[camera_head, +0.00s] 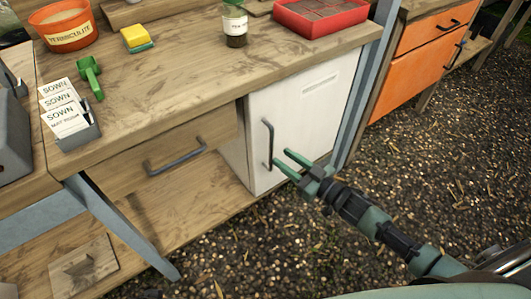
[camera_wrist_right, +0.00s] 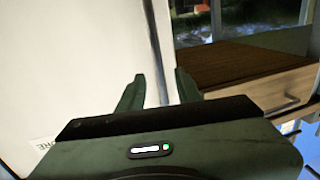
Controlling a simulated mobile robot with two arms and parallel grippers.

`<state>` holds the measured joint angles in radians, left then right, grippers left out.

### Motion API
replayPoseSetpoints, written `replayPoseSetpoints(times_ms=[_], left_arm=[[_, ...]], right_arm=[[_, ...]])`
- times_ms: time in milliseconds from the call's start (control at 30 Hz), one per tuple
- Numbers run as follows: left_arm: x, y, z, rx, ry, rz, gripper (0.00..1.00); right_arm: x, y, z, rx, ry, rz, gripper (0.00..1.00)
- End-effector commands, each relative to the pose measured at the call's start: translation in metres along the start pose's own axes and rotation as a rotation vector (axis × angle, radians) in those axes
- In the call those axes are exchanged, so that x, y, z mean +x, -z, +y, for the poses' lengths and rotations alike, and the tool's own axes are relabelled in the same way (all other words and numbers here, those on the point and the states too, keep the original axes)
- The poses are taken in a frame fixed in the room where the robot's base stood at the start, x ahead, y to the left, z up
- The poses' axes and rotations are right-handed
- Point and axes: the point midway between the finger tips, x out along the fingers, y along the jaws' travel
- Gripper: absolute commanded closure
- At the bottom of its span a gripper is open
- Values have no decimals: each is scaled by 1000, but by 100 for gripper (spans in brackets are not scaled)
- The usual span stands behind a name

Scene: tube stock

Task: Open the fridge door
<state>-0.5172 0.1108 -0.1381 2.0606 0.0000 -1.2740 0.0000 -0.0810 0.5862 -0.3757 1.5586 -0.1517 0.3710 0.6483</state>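The white fridge door (camera_head: 310,115) is at the right end under the bench and looks shut. Its dark vertical bar handle (camera_head: 268,145) is near the door's left edge. My right gripper (camera_head: 281,157) is open, its green fingers pointing at the handle's lower part from the right and just in front of the door. Contact cannot be told. In the right wrist view the two fingers (camera_wrist_right: 159,78) stand apart, with the white door (camera_wrist_right: 75,65) to their left and a thin upright strip between them. My left gripper is not in view.
The wooden bench (camera_head: 180,80) holds a vermiculite pot (camera_head: 66,30), sponge (camera_head: 137,38), jar (camera_head: 235,25) and red tray (camera_head: 320,15). A drawer (camera_head: 160,160) is left of the fridge. A blue-grey post (camera_head: 365,85) stands right of it. The gravel floor (camera_head: 440,160) in front is clear.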

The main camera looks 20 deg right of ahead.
Motion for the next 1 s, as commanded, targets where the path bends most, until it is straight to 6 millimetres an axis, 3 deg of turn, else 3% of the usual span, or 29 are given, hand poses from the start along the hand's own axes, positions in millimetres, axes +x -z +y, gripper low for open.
replayPoseSetpoints(times_ms=[333,733,867,1000], left_arm=[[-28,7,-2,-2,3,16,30],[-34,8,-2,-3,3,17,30],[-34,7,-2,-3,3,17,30],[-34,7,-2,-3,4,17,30]], right_arm=[[53,0,1,0,-3,0,66],[62,0,1,0,-2,-2,66],[62,0,1,0,-3,-2,100],[62,0,1,0,-3,-2,100]])
